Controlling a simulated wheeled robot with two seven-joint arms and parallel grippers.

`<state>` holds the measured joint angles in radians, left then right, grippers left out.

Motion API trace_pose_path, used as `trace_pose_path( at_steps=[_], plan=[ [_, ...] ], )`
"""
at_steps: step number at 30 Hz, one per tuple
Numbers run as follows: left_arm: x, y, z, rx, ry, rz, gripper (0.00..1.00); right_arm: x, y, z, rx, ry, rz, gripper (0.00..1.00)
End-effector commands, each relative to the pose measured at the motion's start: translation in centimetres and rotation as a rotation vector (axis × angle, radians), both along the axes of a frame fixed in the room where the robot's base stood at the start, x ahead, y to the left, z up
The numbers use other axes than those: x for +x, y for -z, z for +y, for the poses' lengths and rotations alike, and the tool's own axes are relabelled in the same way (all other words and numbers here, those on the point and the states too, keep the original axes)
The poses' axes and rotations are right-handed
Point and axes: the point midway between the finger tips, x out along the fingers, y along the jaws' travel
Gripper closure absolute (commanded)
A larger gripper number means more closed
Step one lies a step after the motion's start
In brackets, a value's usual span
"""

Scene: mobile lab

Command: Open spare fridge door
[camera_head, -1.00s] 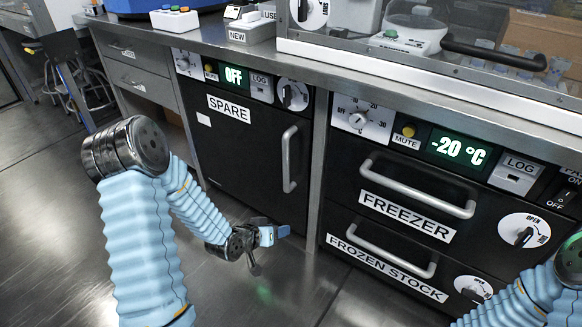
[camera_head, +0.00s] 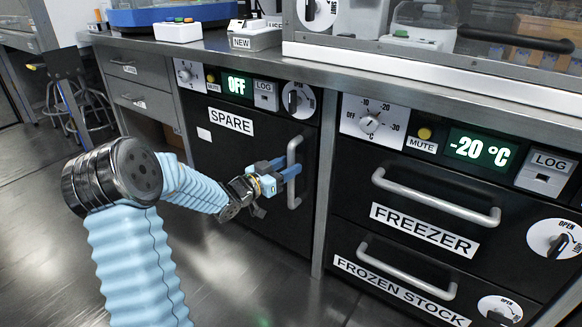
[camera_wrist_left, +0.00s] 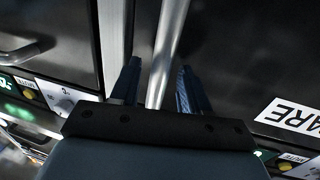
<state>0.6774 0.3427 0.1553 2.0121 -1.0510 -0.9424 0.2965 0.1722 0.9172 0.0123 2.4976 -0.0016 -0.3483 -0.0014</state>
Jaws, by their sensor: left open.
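The spare fridge door (camera_head: 222,160) is a black panel labelled SPARE, and it is shut. Its vertical silver handle (camera_head: 293,185) is on the right side of the door. My left gripper (camera_head: 287,168) is open at the handle, with its blue fingers level with the handle's middle. In the left wrist view the handle (camera_wrist_left: 168,50) runs between the two spread fingers (camera_wrist_left: 156,88), with gaps at both sides. The fridge display (camera_head: 237,85) reads OFF, and a round lock knob (camera_head: 298,100) sits above the handle. My right gripper is not in view.
To the right are the freezer drawer (camera_head: 425,215) and the frozen stock drawer (camera_head: 390,280), both shut with bar handles. A metal post (camera_head: 324,180) separates them from the spare fridge. The floor (camera_head: 240,275) in front is clear.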

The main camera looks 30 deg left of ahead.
Motion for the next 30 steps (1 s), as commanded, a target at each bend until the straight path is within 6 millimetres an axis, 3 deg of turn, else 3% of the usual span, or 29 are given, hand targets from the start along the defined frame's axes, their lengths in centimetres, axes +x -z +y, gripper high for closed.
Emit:
trace_pose_path(
  at_steps=[6,14,23,30],
  plan=[
    [1.7,0.1,-0.5,0.0,0.0,0.001,0.54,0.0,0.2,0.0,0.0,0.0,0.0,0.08],
    [1.8,0.0,-0.5,0.001,-0.001,0.002,0.54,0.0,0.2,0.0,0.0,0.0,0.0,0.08],
    [1.8,0.1,-0.5,0.001,-0.001,0.002,0.99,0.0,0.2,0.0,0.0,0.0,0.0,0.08],
    [1.8,0.0,-0.5,0.001,0.0,0.002,1.0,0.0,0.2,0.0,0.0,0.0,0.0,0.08]
  ],
)
